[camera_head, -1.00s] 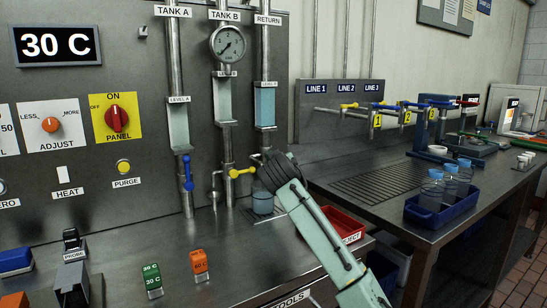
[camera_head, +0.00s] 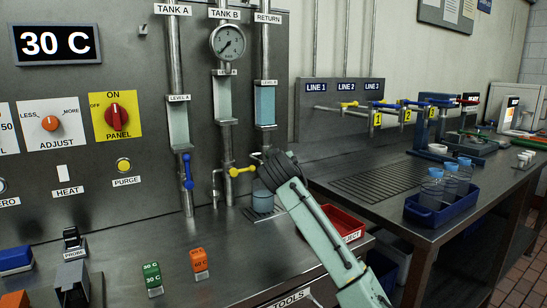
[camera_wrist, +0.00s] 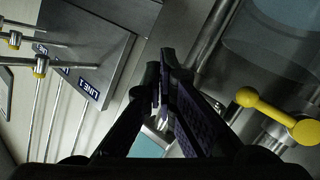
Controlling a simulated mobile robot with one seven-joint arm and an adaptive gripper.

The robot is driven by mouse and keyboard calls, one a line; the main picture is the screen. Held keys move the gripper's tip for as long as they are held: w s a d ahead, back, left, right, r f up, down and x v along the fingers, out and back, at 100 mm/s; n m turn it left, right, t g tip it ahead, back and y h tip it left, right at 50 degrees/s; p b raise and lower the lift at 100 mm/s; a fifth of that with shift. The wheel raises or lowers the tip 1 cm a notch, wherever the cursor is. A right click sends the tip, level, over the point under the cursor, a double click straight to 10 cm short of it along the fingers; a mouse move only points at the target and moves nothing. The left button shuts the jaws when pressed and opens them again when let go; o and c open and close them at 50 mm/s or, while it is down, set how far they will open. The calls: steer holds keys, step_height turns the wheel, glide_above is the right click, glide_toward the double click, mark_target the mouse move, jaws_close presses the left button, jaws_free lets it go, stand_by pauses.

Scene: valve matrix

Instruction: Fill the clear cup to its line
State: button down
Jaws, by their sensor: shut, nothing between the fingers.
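The clear cup (camera_head: 262,202) stands on the steel bench under the pipework, partly hidden by my arm. It looks bluish; its line and exact level cannot be made out. A large round see-through shape at the upper right of the wrist view (camera_wrist: 275,35) looks like the cup. The yellow valve handle (camera_head: 242,171) lies about horizontal on the pipe beside it. My gripper (camera_head: 268,160) is shut and empty just right of this handle. In the wrist view, the fingertips (camera_wrist: 161,75) are together, and the yellow handle (camera_wrist: 278,115) is apart from them at the right.
A blue valve handle (camera_head: 188,171) stands upright on the left pipe. A red reject tray (camera_head: 335,221) is right of my arm. Temperature blocks (camera_head: 199,262) are at the front. The right bench has line valves (camera_head: 376,105) and a blue bottle crate (camera_head: 425,213).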

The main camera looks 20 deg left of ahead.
steer(key=shift+w+a+p, duration=0.3)
steer(key=shift+p, duration=0.05)
steer(key=shift+w+a+p, duration=0.35)
steer(key=shift+a+p, duration=0.1)
steer(key=shift+a, duration=0.05)
stand_by(1.1)
steer(key=shift+s+d+b, duration=0.35)
steer(key=shift+s+d, duration=0.3)
steer(key=shift+d, duration=0.1)
steer(key=shift+s+d+b, duration=0.35)
steer(key=shift+s+d, duration=0.45)
steer(key=shift+d, duration=0.2)
steer(key=shift+s+d+b, duration=0.35)
steer(key=shift+s+d, duration=0.4)
steer(key=shift+d, duration=0.25)
